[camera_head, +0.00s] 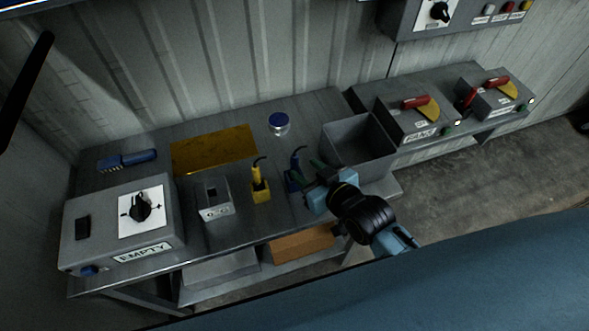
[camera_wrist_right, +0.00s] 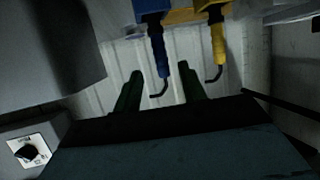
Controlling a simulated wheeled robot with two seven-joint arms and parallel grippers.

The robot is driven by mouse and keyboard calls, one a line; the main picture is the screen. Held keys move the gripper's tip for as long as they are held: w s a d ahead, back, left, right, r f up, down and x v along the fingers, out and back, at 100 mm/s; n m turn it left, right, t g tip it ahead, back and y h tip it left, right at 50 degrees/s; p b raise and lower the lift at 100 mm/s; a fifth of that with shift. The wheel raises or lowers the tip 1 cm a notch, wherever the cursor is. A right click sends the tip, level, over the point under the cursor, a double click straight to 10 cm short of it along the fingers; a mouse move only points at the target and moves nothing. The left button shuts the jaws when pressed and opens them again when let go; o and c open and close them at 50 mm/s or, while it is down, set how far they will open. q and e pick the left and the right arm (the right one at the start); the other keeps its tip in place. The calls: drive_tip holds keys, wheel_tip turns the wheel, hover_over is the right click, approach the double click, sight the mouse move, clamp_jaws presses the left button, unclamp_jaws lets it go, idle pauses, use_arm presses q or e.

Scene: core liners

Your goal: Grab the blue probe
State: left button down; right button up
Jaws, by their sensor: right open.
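The blue probe (camera_head: 297,157) stands upright in a small blue holder on the metal bench, right of the yellow probe (camera_head: 257,168). My right gripper (camera_head: 306,171) is open and comes in from the right, its green fingers close to the blue probe and partly covering it. In the right wrist view, the blue probe (camera_wrist_right: 159,55) hangs down from the top of the picture, and its thin bent tip lies between the two open fingers (camera_wrist_right: 160,88). I cannot tell whether a finger touches it. My left gripper is not in view.
The yellow probe stands close left of the blue one. A grey open bin (camera_head: 357,147) stands right behind my right gripper. A small grey box (camera_head: 213,199), an "EMPTY" control box (camera_head: 90,238), a brush (camera_head: 127,160), a yellow plate (camera_head: 214,150) and a blue-lidded jar (camera_head: 279,123) share the bench.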

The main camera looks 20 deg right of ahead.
sight(296, 165)
drive_tip(key=x, duration=0.8)
drive_tip(key=shift+s+f, duration=0.1)
drive_tip(key=shift+f, duration=0.1)
drive_tip(key=shift+c, duration=0.4)
clamp_jaws()
